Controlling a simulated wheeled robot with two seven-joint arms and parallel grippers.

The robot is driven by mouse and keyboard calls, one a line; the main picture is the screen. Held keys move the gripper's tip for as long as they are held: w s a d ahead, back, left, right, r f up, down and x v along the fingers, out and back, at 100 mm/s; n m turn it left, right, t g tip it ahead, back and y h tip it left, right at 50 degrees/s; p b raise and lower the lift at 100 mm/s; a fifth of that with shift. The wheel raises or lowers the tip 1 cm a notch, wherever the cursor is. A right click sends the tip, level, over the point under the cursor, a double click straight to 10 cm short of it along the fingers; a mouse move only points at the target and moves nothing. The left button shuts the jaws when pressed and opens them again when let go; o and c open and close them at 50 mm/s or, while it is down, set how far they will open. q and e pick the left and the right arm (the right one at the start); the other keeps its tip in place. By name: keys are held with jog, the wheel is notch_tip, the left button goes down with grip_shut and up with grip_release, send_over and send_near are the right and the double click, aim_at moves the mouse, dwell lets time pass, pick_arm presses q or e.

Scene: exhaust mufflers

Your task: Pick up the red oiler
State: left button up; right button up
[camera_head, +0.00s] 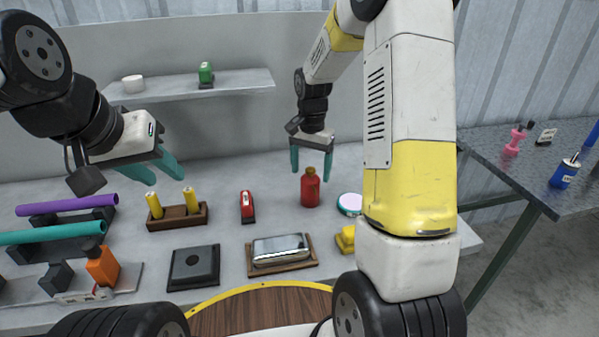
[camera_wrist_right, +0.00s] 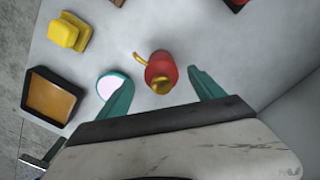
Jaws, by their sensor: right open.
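The red oiler (camera_head: 310,189), a small red bottle with a yellow-gold top, stands upright on the white bench in the head view. In the right wrist view the oiler (camera_wrist_right: 160,72) is seen from above, with its gold spout pointing up and left. My right gripper (camera_head: 312,172) is open, with teal fingers above and around the top of the oiler in the head view. In the wrist view the right gripper's fingertips (camera_wrist_right: 157,78) lie either side of it, apart from it. My left gripper (camera_head: 171,172) is open and empty over the bench's left part.
A round white-faced disc (camera_head: 350,204) with a teal rim lies right of the oiler. A red stapler-like item (camera_head: 247,207) stands to its left. A metal box on a wooden tray (camera_head: 281,269) and a yellow block (camera_head: 345,240) are nearer. A shelf (camera_head: 235,83) hangs behind.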

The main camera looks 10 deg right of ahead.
aim_at(310, 185)
jog(key=f, duration=0.6)
jog(key=shift+w+f, duration=0.2)
jog(key=shift+f, duration=0.1)
jog(key=shift+r, duration=0.1)
jog(key=c, duration=1.6)
